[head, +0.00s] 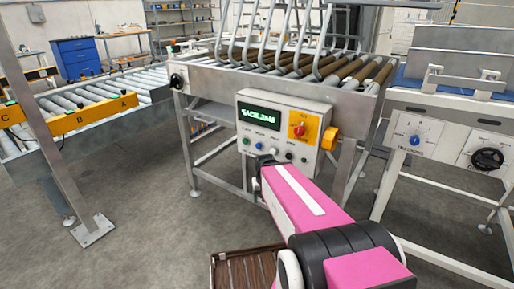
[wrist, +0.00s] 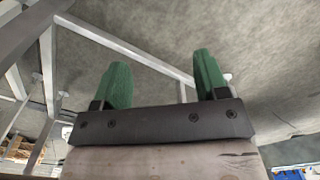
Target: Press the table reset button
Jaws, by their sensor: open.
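A white control panel (head: 243,116) hangs on the front of the roller table, with a lit green display (head: 259,116). Along its lower part is a row of small buttons: a green button (head: 246,141), a blue button (head: 259,145) and others to the right. Their labels are too small to read, so I cannot tell which is table reset. My pink arm reaches up to just below the panel, and its end partly hides the lower edge. In the wrist view my gripper (wrist: 160,75) has its green fingers spread apart, with nothing between them. No button shows in that view.
A red knob on a yellow plate (head: 299,127) sits on the panel's right, and an orange part (head: 330,138) sticks out beside it. The roller table (head: 270,80) stands above. A roller conveyor (head: 90,120) is at left, and another machine (head: 450,140) at right.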

